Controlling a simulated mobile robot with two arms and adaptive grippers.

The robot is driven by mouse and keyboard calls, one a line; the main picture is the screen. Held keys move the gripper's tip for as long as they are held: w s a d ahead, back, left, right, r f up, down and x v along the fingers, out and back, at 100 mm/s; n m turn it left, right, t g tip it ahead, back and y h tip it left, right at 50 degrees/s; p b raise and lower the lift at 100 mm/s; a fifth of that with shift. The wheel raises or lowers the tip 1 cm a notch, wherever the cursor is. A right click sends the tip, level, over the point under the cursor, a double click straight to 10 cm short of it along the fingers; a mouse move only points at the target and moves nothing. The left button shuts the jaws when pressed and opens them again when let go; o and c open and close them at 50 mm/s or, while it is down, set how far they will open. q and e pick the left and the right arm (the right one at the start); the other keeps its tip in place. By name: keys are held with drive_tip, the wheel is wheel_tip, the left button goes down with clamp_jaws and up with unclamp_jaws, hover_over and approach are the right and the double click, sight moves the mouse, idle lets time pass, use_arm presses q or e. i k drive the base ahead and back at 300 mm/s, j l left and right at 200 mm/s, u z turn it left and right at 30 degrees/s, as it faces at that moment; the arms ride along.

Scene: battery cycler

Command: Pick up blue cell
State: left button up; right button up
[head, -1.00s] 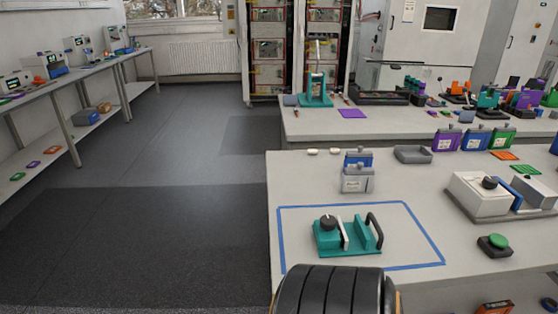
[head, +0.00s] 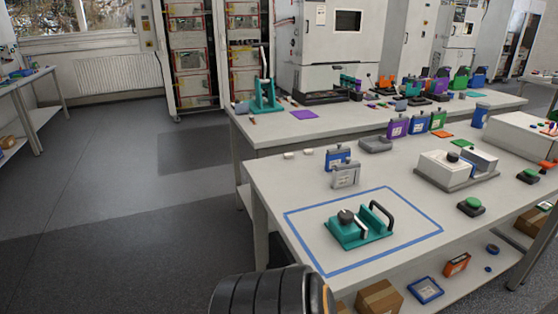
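A blue cell (head: 338,154) stands upright on the near bench, just behind a grey cell (head: 346,175) that hides its lower part. Another blue cell (head: 418,123) stands between a purple cell (head: 397,128) and a green cell (head: 438,119) near the bench's back edge. A further blue block (head: 480,115) is to their right; I cannot tell whether it is a cell. Neither of my grippers is in view. Only a dark ringed part of my own arm shows at the bottom.
A teal fixture (head: 358,232) with a black handle sits inside a blue taped outline on the near bench (head: 275,184). A white device (head: 446,168) and a green button (head: 472,204) are to its right. Boxes lie on the shelf below. Floor at left is clear.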

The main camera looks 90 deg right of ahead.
sight(331, 159)
drive_tip(key=i+l+z, duration=0.15)
drive_tip(key=i+z, duration=0.15)
drive_tip(key=z, duration=0.15)
drive_tip(key=i+z, duration=0.3)
drive_tip(key=z, duration=0.15)
drive_tip(key=i+z, duration=0.3)
drive_tip(key=z, duration=0.2)
drive_tip(key=i+j+z, duration=0.15)
drive_tip(key=i+z, duration=0.15)
drive_tip(key=z, duration=0.15)
